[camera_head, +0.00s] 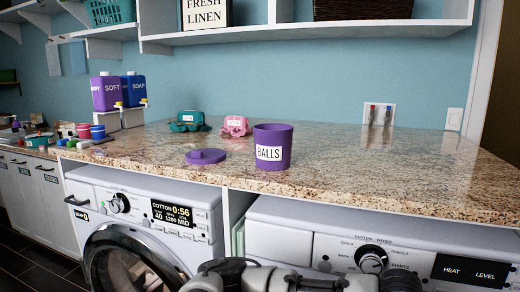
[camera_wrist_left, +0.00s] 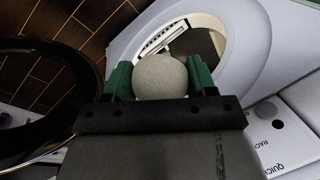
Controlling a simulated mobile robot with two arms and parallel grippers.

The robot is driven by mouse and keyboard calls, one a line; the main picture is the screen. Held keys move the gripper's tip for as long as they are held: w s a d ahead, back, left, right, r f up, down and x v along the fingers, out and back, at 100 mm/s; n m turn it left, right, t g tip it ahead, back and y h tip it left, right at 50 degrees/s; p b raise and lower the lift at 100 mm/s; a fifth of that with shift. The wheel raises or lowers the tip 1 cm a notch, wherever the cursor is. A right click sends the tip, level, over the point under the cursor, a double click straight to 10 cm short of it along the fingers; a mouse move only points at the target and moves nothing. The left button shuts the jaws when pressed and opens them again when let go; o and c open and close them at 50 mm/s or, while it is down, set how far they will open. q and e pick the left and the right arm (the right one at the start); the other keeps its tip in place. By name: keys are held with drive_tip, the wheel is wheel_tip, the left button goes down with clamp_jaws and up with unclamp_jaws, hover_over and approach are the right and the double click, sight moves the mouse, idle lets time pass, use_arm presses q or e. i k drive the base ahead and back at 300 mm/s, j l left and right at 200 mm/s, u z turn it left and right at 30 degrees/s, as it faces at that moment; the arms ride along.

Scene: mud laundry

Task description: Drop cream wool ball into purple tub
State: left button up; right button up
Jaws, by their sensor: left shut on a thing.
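The purple tub (camera_head: 274,136) with a white "BALLS" label stands upright and open on the granite counter. Its purple lid (camera_head: 206,157) lies on the counter to its left. In the left wrist view, the cream wool ball (camera_wrist_left: 159,77) is between the green fingers of my left gripper (camera_wrist_left: 160,80), which is shut on it. The ball is in front of a white machine with a round opening. The ball and left gripper do not show in the head view. Grey arm parts of mine show at that view's bottom edge. My right gripper is not in view.
Two white laundry machines (camera_head: 166,194) stand under the counter (camera_head: 370,168). Soap dispensers (camera_head: 106,92) stand at the back left. The counter right of the tub is clear.

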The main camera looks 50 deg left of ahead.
sight(266, 164)
drive_tip(key=u, duration=0.4)
drive_tip(key=i+u, duration=0.1)
drive_tip(key=u, duration=0.3)
drive_tip(key=l+u, duration=0.1)
drive_tip(key=u, duration=0.3)
drive_tip(key=i+u, duration=0.1)
drive_tip(key=u, duration=0.35)
drive_tip(key=i+l+u, duration=0.1)
drive_tip(key=l, duration=0.3)
drive_tip(key=i, duration=0.05)
